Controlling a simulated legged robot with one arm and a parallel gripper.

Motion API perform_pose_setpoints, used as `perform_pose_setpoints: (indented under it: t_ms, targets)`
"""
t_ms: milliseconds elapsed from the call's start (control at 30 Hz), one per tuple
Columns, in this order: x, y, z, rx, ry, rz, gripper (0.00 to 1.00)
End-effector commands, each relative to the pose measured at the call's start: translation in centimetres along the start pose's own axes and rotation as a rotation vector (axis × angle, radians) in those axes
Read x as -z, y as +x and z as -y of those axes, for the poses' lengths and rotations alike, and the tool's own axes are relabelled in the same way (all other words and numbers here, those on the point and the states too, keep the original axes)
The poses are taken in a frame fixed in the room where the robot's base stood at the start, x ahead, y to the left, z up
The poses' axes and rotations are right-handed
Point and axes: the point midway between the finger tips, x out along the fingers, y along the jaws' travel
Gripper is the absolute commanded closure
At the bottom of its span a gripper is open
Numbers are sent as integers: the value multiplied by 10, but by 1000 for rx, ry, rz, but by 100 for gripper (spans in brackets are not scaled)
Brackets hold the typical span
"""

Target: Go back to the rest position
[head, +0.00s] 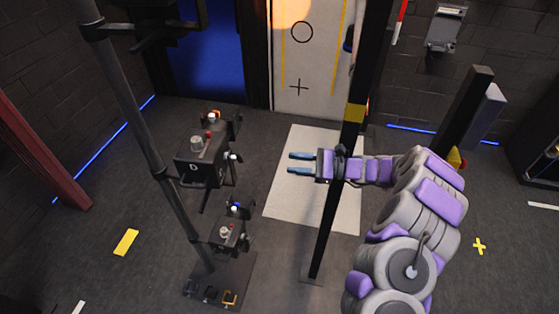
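My gripper (301,163) is in the middle of the head view, at the end of my grey and purple arm, which reaches in from the lower right. Its two blue-grey fingers point left and are apart, with nothing between them. A dark post passes close by the gripper's wrist; I cannot tell whether they touch. Left of the gripper, and apart from it, is a black button box (203,163) with a grey knob and a red button. A second, lower box (227,236) also carries buttons.
The boxes hang by a black pole (150,150) on a dark base plate (220,283). The dark post (335,215) has a yellow band. A pale mat (285,200) lies on the floor before a light door panel (310,70). Floor at the lower left is mostly clear.

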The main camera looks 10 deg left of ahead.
Motion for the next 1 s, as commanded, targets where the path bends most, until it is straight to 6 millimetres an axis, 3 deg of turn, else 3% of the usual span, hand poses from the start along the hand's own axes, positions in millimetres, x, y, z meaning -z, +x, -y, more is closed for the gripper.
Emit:
perform_pose_setpoints:
  t_ms: [200, 767, 867, 1000]
  targets:
    - [1, -18, 0, 1, 1, -2, 62]
    - [0, -19, 0, -2, 0, -1, 62]
    - [-8, -15, -3, -20, -14, 0, 62]
    - [-36, -1, -16, -90, -59, 2, 62]
